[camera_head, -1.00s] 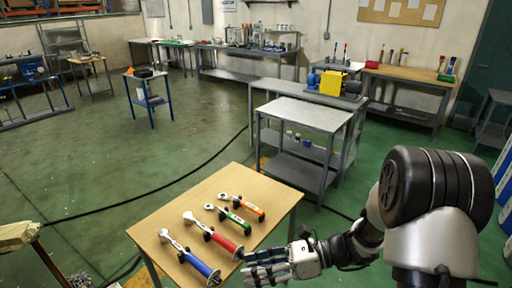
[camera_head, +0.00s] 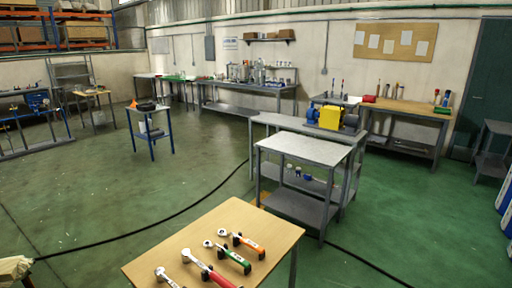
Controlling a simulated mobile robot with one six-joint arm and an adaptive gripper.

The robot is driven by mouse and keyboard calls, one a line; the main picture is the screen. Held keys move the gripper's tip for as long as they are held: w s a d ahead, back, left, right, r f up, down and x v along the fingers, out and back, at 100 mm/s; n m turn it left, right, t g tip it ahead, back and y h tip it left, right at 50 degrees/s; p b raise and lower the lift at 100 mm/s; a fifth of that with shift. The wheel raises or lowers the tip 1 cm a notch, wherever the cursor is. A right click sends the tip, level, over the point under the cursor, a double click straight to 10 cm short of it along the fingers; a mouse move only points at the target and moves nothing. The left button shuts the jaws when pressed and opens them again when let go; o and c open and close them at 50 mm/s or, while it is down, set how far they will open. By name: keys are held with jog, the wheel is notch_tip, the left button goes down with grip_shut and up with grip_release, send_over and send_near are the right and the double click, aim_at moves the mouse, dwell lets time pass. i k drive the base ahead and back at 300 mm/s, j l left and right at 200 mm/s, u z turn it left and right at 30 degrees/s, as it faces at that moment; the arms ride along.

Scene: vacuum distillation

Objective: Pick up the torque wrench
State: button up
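Several wrench-like tools with silver heads lie side by side on a wooden-topped table (camera_head: 215,226) at the bottom of the view. An orange-handled tool (camera_head: 251,244) lies farthest back, then a green-handled tool (camera_head: 236,259) and a red-handled tool (camera_head: 217,277). The nearest tool (camera_head: 166,278) shows only its silver head and upper shaft; its handle is cut off by the frame edge. I cannot tell which one is the torque wrench. My gripper is not in view.
A grey two-level table (camera_head: 305,147) stands just behind the wooden table. A longer grey bench behind it holds a yellow and blue machine (camera_head: 331,117). A black cable (camera_head: 150,229) crosses the green floor. Floor at the left is largely open.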

aim_at(187, 258)
jog(key=j+u, duration=0.1)
jog(key=u, duration=2.85)
jog(key=i+j+z, duration=0.1)
jog(key=i+j, duration=0.15)
jog(key=i+j+z, duration=0.1)
jog(key=i+j, duration=0.15)
jog(key=j, duration=0.15)
jog(key=i+j+z, duration=0.1)
jog(key=i+j, duration=0.15)
jog(key=i+j+z, duration=0.1)
jog(key=i+j, duration=0.15)
jog(key=j, duration=0.2)
jog(key=i+j+z, duration=0.1)
jog(key=j, duration=0.25)
jog(key=i+j+z, duration=0.1)
jog(key=i+j, duration=0.2)
jog(key=i+j+z, duration=0.1)
jog(key=j, duration=0.45)
jog(key=i+z, duration=0.1)
jog(key=z, duration=2.7)
jog(key=i+u, duration=0.15)
jog(key=i, duration=0.45)
jog(key=i+l+u, duration=0.1)
jog(key=i, duration=0.55)
